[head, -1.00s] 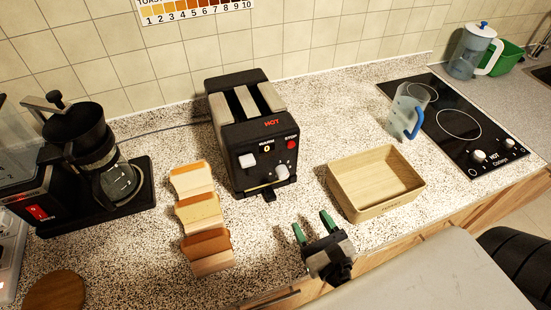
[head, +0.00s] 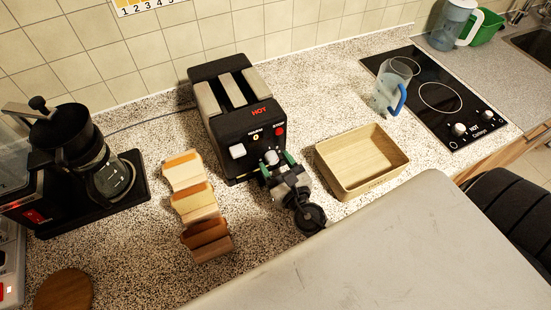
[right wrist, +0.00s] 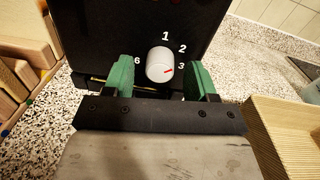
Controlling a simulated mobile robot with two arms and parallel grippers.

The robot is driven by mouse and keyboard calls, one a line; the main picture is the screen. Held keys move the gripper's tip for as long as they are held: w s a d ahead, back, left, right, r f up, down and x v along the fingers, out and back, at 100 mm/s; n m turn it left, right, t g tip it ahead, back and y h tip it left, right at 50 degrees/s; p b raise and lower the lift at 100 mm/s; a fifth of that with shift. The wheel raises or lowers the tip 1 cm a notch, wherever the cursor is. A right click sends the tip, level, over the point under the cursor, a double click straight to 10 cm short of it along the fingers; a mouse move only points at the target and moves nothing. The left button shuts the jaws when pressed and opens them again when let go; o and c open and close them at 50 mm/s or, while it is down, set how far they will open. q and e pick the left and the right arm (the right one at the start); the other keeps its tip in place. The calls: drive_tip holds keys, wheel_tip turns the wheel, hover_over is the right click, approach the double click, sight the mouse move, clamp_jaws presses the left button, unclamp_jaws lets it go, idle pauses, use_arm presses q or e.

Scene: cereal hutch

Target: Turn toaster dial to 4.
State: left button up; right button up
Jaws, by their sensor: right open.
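The black toaster (head: 262,112) stands on the counter with HOT on its top and a red button on its front. Its light grey dial (head: 271,157) is low on the front; in the right wrist view the dial (right wrist: 159,64) has a red mark pointing right, close to the 3. Numbers 1, 2, 3 and 6 show around it; the 4 and 5 are hidden or out of sight. My right gripper (head: 278,166) is open, its green fingers on either side of the dial, with visible gaps in the right wrist view (right wrist: 161,78). My left gripper is out of view.
A wooden box (head: 362,187) stands right of the toaster. Several bread slices (head: 197,203) stand in a row to its left. A coffee maker (head: 70,150) is at far left, a blue-handled jug (head: 385,92) by the cooktop (head: 440,97).

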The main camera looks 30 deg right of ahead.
drive_tip(key=shift+w, duration=0.25)
drive_tip(key=c, duration=0.9)
